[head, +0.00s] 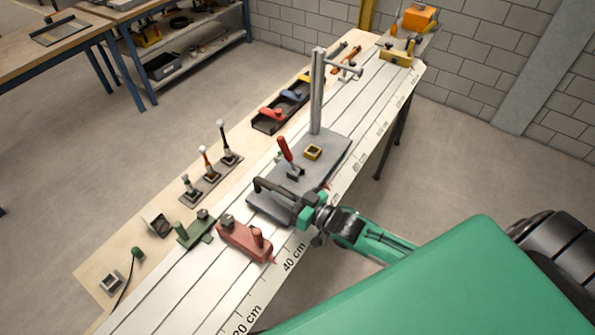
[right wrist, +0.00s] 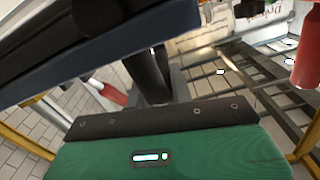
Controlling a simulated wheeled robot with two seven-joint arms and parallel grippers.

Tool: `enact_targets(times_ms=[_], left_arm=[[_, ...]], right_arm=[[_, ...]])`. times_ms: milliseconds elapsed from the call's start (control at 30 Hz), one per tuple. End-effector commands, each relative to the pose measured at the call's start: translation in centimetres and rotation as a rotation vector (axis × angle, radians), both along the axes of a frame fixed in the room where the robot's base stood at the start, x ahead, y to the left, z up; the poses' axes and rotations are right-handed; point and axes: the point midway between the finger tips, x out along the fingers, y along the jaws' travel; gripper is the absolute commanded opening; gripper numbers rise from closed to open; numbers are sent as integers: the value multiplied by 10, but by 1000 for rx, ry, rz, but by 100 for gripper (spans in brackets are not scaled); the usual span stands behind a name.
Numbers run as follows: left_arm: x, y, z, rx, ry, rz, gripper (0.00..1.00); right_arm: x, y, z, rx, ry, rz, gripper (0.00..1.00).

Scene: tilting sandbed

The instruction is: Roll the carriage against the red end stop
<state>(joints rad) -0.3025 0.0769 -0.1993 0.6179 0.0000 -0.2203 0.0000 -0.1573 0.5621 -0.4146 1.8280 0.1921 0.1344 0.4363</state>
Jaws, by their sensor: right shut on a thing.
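The carriage (head: 330,155) is a grey flat plate on the white rail bench, with a tall post, a red-handled clamp and a small yellow block on it. A dark handle bar (head: 272,190) rises at its near end. My right gripper (head: 310,216) is at the carriage's near right corner, shut on the handle. In the right wrist view a dark handle part (right wrist: 148,75) stands at the gripper; the fingertips are hidden.
A green block (head: 196,230) sits left of the red stop. Upright levers (head: 207,165) and a dark tray (head: 282,106) line the left side. A yellow block (head: 397,58) is at the far end. A scale runs along the right edge.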

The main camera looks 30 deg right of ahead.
Motion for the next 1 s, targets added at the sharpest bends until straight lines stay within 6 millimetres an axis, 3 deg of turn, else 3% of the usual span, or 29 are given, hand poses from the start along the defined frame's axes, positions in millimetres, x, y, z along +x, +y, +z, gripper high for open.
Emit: enact_targets(times_ms=[100,300,767,800,900,1000], left_arm=[[4,-11,8,-13,-6,-2,57],[6,-4,12,-4,-8,-4,57],[5,5,12,6,-6,0,57],[5,5,12,5,-6,-1,57],[4,2,12,2,-6,0,57],[4,0,12,0,-5,0,57]], right_arm=[[-13,23,3,12,2,0,0],[-24,43,2,7,0,0,0],[-29,51,0,10,2,5,0],[-29,51,0,10,2,5,24],[-29,51,-1,9,3,5,41],[-29,50,-1,7,2,4,41]])
